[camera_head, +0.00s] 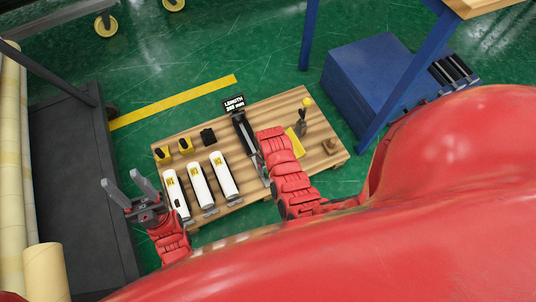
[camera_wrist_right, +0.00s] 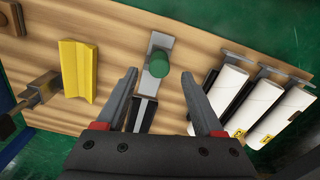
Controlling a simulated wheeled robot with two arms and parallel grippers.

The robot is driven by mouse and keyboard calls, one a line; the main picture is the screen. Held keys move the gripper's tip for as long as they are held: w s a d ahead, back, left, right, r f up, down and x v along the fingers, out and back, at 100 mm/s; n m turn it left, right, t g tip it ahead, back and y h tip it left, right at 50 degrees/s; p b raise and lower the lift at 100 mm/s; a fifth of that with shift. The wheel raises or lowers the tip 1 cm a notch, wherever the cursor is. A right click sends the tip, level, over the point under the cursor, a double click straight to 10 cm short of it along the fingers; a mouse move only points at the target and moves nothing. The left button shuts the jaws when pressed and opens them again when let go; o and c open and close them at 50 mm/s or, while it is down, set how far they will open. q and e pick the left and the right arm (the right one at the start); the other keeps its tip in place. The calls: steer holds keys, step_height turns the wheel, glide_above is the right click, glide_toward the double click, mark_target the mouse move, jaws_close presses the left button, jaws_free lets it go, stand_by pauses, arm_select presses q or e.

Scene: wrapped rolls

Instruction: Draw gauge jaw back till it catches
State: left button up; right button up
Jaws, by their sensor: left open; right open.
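The length gauge (camera_head: 243,130) is a black channel on the wooden board, with a "LENGTH" sign (camera_head: 234,103) at its far end. In the right wrist view a grey metal piece with a green round knob (camera_wrist_right: 160,62) sits at the gauge's end; it looks like the jaw. My right gripper (camera_wrist_right: 160,76) is open, its fingertips on either side of the knob's line, apart from it. Part of the black channel (camera_wrist_right: 143,112) shows between the fingers. In the head view my right arm hides that gripper. My left gripper (camera_head: 128,184) is open and empty, left of the board.
Three white wrapped rolls (camera_head: 198,185) lie on the wooden board (camera_head: 268,108) beside the gauge. A yellow block (camera_head: 295,143) and a small yellow-knobbed device (camera_head: 304,115) are on its other side. A blue box (camera_head: 370,75) stands beyond; a dark cart (camera_head: 75,170) is at left.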

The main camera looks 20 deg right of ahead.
step_height(320, 180, up, 12)
steer(key=p, duration=0.2)
steer(key=shift+f, duration=0.15)
stand_by(0.4)
